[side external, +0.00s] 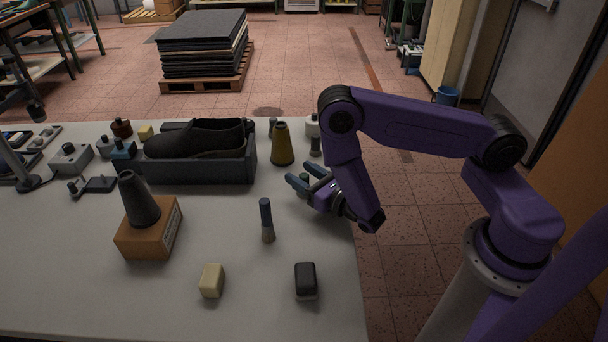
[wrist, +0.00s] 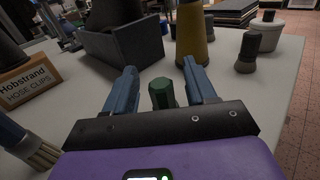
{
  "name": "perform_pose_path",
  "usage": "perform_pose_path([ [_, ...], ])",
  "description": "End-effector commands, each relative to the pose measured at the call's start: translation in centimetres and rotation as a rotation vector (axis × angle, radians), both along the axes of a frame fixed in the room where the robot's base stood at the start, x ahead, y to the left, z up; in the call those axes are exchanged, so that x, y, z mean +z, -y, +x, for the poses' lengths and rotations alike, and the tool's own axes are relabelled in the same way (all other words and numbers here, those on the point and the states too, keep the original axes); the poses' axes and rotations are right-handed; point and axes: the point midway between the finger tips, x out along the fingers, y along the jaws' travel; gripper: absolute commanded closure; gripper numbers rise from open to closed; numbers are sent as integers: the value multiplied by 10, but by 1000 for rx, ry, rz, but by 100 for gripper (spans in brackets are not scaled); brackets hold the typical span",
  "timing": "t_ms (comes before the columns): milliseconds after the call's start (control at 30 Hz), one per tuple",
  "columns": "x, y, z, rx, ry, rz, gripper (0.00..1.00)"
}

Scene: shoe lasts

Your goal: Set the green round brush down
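The green round brush (wrist: 163,94) shows its green handle between the two fingers of my gripper (wrist: 160,88) in the wrist view. A gap shows on each side of the handle, so the fingers are open around it. In the side view my gripper (side external: 305,183) is low over the right part of the table, and a small piece of the green brush (side external: 304,180) shows between the blue fingers. It appears upright; its lower end is mostly hidden, so its contact with the table is not clear.
A blue-handled brush (side external: 267,219) stands nearby, with a cream block (side external: 212,280) and a black brush (side external: 306,280) in front. Behind are an olive cone (side external: 283,146) and a grey tray (side external: 205,172) holding a black shoe. An orange box (side external: 149,238) carries a dark cone.

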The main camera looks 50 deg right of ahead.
Motion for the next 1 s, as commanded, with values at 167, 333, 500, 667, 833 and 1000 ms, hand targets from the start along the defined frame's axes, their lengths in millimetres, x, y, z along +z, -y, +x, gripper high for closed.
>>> perform_pose_path([
  [167, 3, 0, 0, 0, 0, 1, 44],
  [333, 1, -2, -19, 4, -7, -3, 44],
  [500, 1, -2, -47, 6, -7, -5, 44],
  [667, 2, -3, -70, 10, -5, -5, 44],
  [833, 3, -1, -92, 8, 1, -5, 44],
  [1000, 2, -2, -107, 6, -5, -5, 44],
])
